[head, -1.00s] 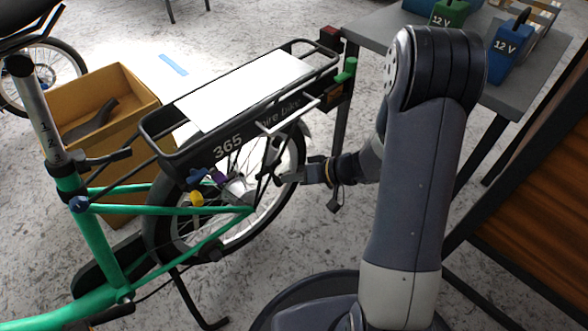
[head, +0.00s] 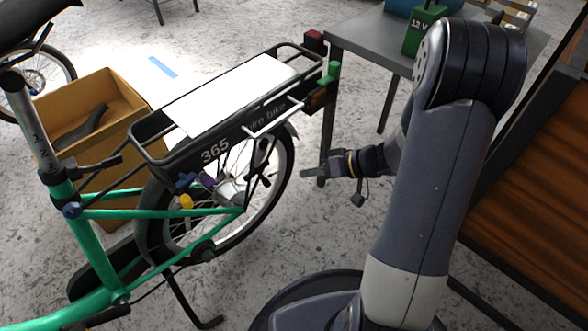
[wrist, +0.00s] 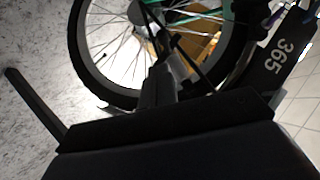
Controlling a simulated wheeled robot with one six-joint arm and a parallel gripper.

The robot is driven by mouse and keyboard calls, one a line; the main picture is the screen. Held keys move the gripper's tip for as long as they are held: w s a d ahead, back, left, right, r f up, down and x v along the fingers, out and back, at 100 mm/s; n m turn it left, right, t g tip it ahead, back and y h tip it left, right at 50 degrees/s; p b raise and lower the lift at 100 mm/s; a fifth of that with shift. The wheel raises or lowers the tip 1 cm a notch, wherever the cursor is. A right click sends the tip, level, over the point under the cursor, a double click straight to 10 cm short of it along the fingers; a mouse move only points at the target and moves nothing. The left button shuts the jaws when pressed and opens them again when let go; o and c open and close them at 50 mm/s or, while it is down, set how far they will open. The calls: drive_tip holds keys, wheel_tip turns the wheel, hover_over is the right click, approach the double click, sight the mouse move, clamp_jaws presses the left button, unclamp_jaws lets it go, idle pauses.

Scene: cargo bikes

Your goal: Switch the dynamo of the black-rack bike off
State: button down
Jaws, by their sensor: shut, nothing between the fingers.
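The black-rack bike has a green frame (head: 150,213) and a black rear rack (head: 165,150) with "365" on its side panel and a white sheet on top. Its rear wheel (head: 279,185) faces my arm. A dark fitting (head: 262,168) lies across the wheel's right side; I cannot tell surely whether it is the dynamo, or its switch position. My gripper (head: 306,173) is shut and empty, to the right of the wheel and apart from it. In the wrist view, the gripper (wrist: 157,85) points toward the spokes of the rear wheel (wrist: 83,62).
A cardboard box (head: 110,95) stands behind the bike. A grey table (head: 365,48) with a green 12 V box (head: 419,35) is at the back right. A wooden panel (head: 530,210) stands on the right.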

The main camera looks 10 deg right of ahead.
drive_tip(key=shift+s+d+r+p, duration=0.1)
drive_tip(key=shift+s+d+r, duration=0.15)
drive_tip(key=shift+d, duration=0.25)
drive_tip(key=shift+s+d+r+p, duration=0.15)
drive_tip(key=shift+s+d, duration=0.2)
drive_tip(key=shift+d, duration=0.2)
drive_tip(key=shift+s+d+r+p, duration=0.1)
drive_tip(key=shift+s+d+r, duration=0.15)
drive_tip(key=shift+d, duration=0.25)
drive_tip(key=b+x, duration=0.3)
drive_tip(key=x, duration=0.9)
drive_tip(key=shift+w+a, duration=0.25)
drive_tip(key=shift+a, duration=0.2)
drive_tip(key=shift+a+r, duration=0.1)
